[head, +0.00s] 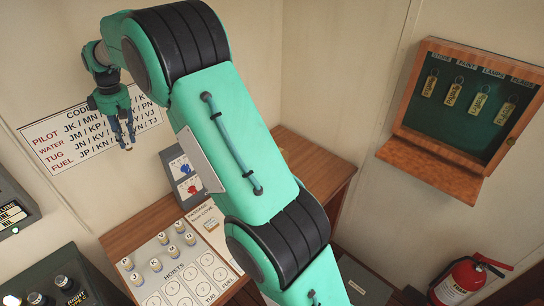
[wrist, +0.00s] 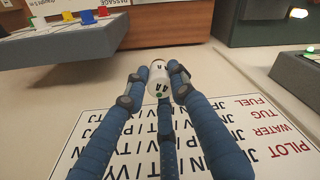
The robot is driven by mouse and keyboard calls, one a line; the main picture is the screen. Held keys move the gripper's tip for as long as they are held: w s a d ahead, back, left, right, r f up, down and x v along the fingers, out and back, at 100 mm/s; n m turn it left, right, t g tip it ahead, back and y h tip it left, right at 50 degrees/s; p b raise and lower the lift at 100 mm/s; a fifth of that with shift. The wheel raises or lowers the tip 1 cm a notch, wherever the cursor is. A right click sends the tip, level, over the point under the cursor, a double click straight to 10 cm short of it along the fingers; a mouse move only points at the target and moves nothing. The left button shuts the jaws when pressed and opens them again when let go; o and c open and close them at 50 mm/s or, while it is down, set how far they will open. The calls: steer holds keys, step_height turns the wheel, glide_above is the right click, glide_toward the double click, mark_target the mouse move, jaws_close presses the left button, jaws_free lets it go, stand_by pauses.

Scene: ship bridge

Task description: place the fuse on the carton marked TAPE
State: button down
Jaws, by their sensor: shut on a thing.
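The fuse is a small white cylinder marked 4A (wrist: 158,80), with a green dot near its end. My gripper (wrist: 157,82) is shut on it, with the blue-grey fingers around it. In the head view, my gripper (head: 128,146) hangs at the upper left, fingers down, in front of the code sign. The fuse is too small to make out clearly there. I cannot make out a carton marked TAPE in either view.
A code sign (head: 92,140) is on the wall. A wooden desk (head: 315,158) carries a white HOISTS board (head: 158,249) with several pegs. A key cabinet (head: 462,108) hangs on the right wall. A red fire extinguisher (head: 460,285) stands at lower right.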

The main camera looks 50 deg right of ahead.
steer(key=s+d+m, duration=0.2)
steer(key=d, duration=0.6)
steer(key=s+d+m, duration=0.2)
steer(key=s+d, duration=0.1)
steer(key=d, duration=0.4)
steer(key=s+d+m+h+p, duration=0.1)
steer(key=s+d+m, duration=0.4)
steer(key=s+d, duration=0.9)
steer(key=s+d+m+p, duration=0.1)
steer(key=s+d+m, duration=0.4)
steer(key=s+d, duration=0.95)
step_height(320, 180, down, 26)
steer(key=w+d, duration=0.2)
steer(key=shift+w, duration=0.4)
steer(key=shift+f, duration=0.1)
steer(key=w+d, duration=0.3)
steer(key=w, duration=0.1)
steer(key=w+d+f+p, duration=0.1)
steer(key=w+d, duration=0.2)
steer(key=w, duration=0.1)
steer(key=w+d+p, duration=0.1)
steer(key=w+d, duration=0.3)
steer(key=shift+w+f, duration=0.2)
steer(key=shift+w, duration=0.05)
